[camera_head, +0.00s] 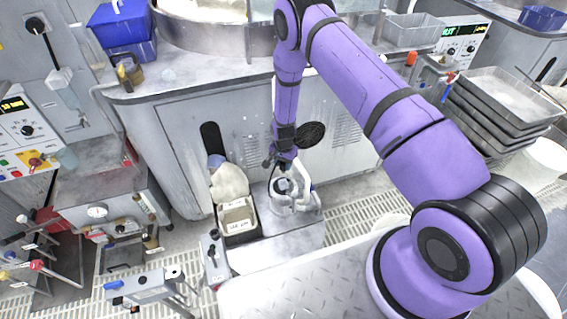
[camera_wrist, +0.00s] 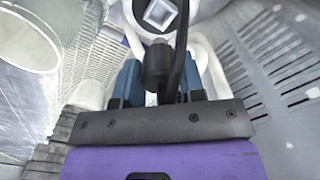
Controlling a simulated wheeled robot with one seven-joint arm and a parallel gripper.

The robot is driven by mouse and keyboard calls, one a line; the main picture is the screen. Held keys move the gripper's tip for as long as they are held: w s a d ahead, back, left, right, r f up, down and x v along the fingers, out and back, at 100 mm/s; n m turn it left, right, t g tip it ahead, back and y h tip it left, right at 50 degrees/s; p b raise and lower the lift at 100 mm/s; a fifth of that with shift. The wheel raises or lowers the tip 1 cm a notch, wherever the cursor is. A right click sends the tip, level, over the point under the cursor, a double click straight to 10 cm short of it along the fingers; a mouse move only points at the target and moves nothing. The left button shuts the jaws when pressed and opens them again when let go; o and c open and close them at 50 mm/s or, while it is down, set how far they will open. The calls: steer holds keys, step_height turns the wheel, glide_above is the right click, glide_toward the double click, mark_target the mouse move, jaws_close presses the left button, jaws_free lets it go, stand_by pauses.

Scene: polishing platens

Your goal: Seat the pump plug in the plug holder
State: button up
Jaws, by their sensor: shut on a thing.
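My gripper (camera_wrist: 160,84) is shut on a black plug (camera_wrist: 157,70), with a blue finger on each side of it. A dark cable runs up beside the plug in the wrist view. Just beyond the plug is a round dark-and-white fitting with a pale square opening (camera_wrist: 160,13), cut off by the top edge; I cannot tell for sure whether it is the plug holder. The plug appears apart from the opening. In the head view my gripper (camera_head: 281,163) points down above a white pump-like unit (camera_head: 292,197) on a low grey platform. The plug is too small to make out there.
A box with a label (camera_head: 238,220) and a pale bag (camera_head: 229,182) stand left of the white unit. A grey cabinet (camera_head: 180,135) rises behind. Slatted floor grating (camera_head: 345,213) lies to the right. Stacked metal trays (camera_head: 495,105) stand farther right.

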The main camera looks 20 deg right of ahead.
mark_target(283, 172)
steer(key=shift+a, duration=0.1)
steer(key=shift+f, duration=2.9)
steer(key=shift+f, duration=1.6)
steer(key=o, duration=1)
steer(key=shift+r, duration=0.1)
step_height(283, 172, up, 11)
steer(key=shift+f, duration=0.2)
